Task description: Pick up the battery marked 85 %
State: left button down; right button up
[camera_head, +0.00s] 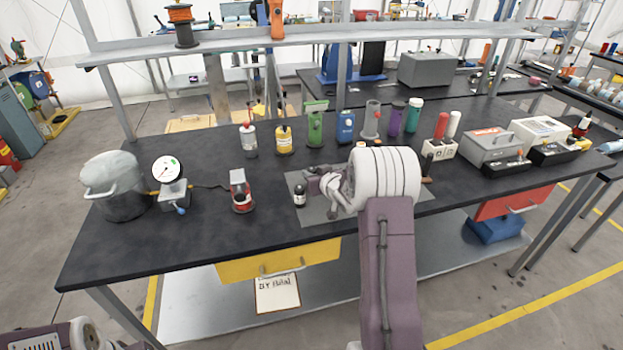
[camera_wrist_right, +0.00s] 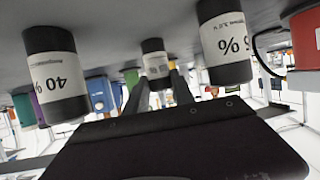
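Several dark batteries with white labels stand on a grey mat (camera_head: 318,214); the right wrist view shows them upside down. One there reads 40 % (camera_wrist_right: 54,75). Another (camera_wrist_right: 227,45) shows a percent sign, its number mostly turned away. A third, middle battery (camera_wrist_right: 154,62) has a label too small to read. I cannot tell which is marked 85 %. In the head view one battery (camera_head: 300,196) stands left of my right gripper (camera_head: 322,182); my arm hides others. That gripper is open, its fingers (camera_wrist_right: 160,92) pointing toward the middle battery. My left gripper (camera_head: 122,345) barely shows at bottom left.
Bottles (camera_head: 284,139) line the back. Grey boxes (camera_head: 492,146) stand right. The table's front left is clear.

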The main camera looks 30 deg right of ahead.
aim_at(313, 172)
grip_shut()
notch_tip(313, 172, up, 10)
jog(key=p, duration=0.3)
